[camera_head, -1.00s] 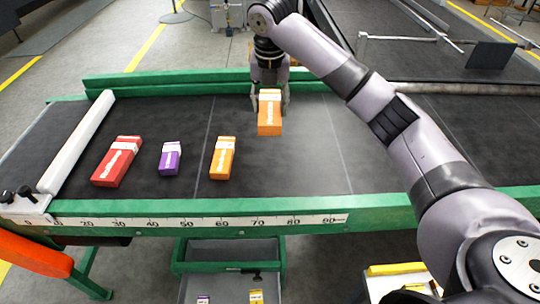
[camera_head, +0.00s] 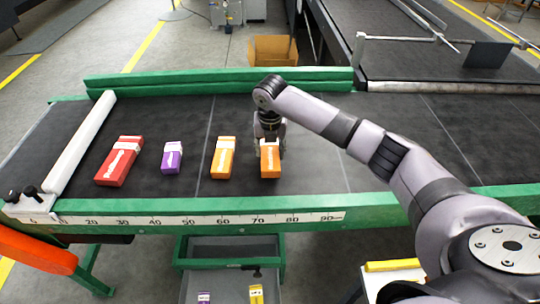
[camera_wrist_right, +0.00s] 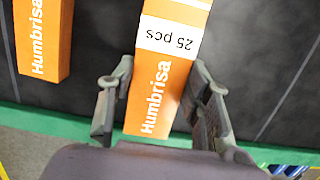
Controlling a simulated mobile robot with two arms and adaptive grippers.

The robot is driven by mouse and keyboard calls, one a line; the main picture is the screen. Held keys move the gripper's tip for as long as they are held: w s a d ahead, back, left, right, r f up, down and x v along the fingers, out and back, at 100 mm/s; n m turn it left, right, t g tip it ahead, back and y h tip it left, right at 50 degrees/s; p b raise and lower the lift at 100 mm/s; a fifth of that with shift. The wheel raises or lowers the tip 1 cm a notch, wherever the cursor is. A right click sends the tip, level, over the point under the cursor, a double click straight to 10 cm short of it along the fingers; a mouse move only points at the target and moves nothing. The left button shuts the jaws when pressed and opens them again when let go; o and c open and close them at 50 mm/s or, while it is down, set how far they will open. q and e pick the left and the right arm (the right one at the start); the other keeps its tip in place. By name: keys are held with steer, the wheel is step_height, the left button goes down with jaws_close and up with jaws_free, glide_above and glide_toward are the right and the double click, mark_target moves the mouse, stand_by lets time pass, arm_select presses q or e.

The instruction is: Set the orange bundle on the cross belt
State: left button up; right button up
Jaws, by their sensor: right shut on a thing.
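An orange bundle (camera_head: 270,162) with a white band is in my right gripper (camera_head: 269,142), at the right end of a row of bundles. It sits at or just above the dark cross belt (camera_head: 320,165); I cannot tell if it touches. In the right wrist view the fingers of the right gripper (camera_wrist_right: 160,75) lie on both sides of the orange bundle (camera_wrist_right: 162,80), which reads "Humbrisa" and "25 pcs". A second orange bundle (camera_head: 222,158) lies on the belt to its left, also in the wrist view (camera_wrist_right: 42,35). My left gripper is not in view.
A purple bundle (camera_head: 172,158) and a red bundle (camera_head: 119,162) lie further left on the belt. A white bar (camera_head: 80,142) crosses the left end. Green rails and a ruler (camera_head: 210,219) edge the belt. A cardboard box (camera_head: 273,50) stands behind. The belt's right part is clear.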

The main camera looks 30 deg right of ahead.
mark_target(270, 152)
steer(key=shift+f, duration=1.75)
steer(key=o, duration=1.2)
steer(key=shift+f, duration=0.1)
steer(key=r, duration=0.4)
steer(key=s+r, duration=0.1)
steer(key=r, duration=0.3)
steer(key=r+b, duration=0.1)
steer(key=r, duration=0.3)
steer(key=shift+s+a+r, duration=0.1)
steer(key=shift+s+a, duration=0.25)
steer(key=shift+a, duration=0.05)
